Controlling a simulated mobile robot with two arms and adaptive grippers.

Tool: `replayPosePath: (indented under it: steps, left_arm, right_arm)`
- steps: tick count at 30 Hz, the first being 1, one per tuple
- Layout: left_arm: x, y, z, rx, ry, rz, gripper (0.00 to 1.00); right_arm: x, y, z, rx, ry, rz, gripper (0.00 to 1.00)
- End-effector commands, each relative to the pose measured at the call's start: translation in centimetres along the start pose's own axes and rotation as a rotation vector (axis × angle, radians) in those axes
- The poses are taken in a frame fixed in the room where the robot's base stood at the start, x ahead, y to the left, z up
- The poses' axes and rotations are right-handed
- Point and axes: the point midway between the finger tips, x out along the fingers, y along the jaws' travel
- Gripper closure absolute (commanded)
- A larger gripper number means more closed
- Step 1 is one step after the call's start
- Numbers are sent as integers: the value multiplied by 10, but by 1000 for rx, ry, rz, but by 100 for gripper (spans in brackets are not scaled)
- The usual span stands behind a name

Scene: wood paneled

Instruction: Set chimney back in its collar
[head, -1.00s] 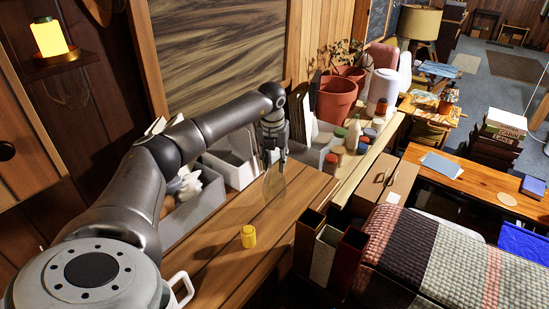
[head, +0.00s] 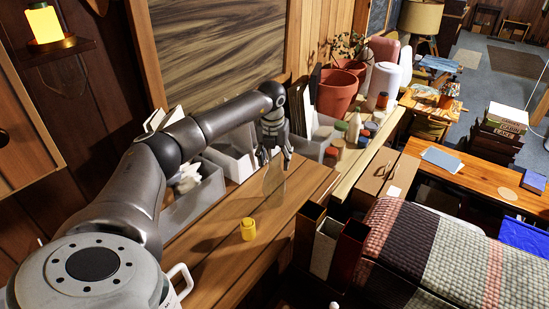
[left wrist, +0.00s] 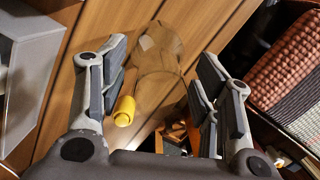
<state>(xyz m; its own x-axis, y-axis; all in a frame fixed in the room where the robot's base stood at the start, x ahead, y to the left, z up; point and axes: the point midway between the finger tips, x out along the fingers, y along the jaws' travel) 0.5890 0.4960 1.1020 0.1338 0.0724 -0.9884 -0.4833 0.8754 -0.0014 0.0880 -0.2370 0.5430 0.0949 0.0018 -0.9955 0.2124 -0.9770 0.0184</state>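The clear glass chimney (head: 274,181) stands on the wooden bench top, apart from the small yellow lamp part (head: 248,229) in front of it. I cannot make out a collar on the yellow part. My left gripper (head: 275,156) is just above the chimney with its fingers spread and nothing held. In the left wrist view, the chimney (left wrist: 158,52) shows as a see-through bulged shape beyond and between the open fingers (left wrist: 165,85). The yellow part (left wrist: 124,110) shows there by the left finger. My right gripper is not in view.
A grey bin (head: 196,200) and a white bin (head: 232,160) line the wall side of the wooden bench (head: 215,262). Jars (head: 338,140) stand behind. Tall open boxes (head: 325,250) are close at the right edge. The bench around the yellow part is clear.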

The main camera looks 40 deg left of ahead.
Motion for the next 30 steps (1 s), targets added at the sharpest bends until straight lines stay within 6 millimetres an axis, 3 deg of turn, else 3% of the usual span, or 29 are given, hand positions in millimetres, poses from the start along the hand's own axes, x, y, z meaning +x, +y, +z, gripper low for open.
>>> replayPosePath:
  steps: [10, 22, 30]
  left_arm:
    - [-11, 0, 1, 0, -2, -1, 42]
    - [-91, 0, 1, 0, -3, -2, 42]
    - [-118, 0, 0, 0, -1, 0, 42]
  right_arm:
    - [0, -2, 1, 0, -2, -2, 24]
    - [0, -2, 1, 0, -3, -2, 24]
    - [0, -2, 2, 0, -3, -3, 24]
